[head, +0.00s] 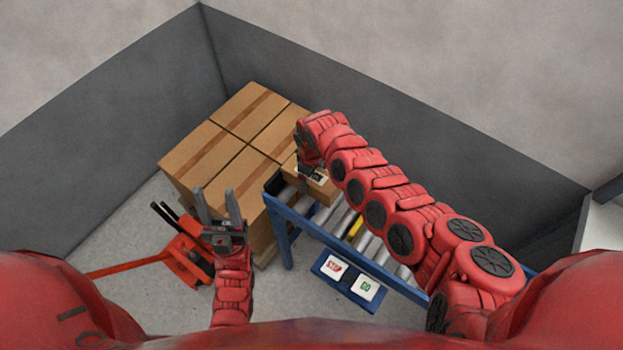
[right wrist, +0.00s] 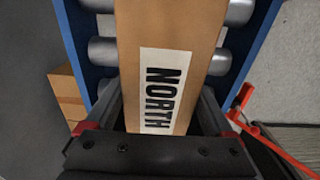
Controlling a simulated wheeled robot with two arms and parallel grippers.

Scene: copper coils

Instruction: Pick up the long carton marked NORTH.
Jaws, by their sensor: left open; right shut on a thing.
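The long carton marked NORTH (right wrist: 196,28) is brown with a white label in black letters and fills the middle of the right wrist view. In the head view the carton (head: 322,194) lies at the far end of the roller conveyor, partly hidden by my right arm. My right gripper (right wrist: 160,118) is shut on the carton, one finger along each side. In the head view my right gripper (head: 306,172) is over the carton. My left gripper (head: 219,205) is open and empty, in front of the stacked boxes.
Several large brown boxes (head: 215,150) are stacked left of the blue-framed roller conveyor (head: 310,231). A panel with STOP and GO signs (head: 349,281) is on the conveyor's near side. A red pallet jack (head: 180,257) stands at the left. Grey walls close in behind.

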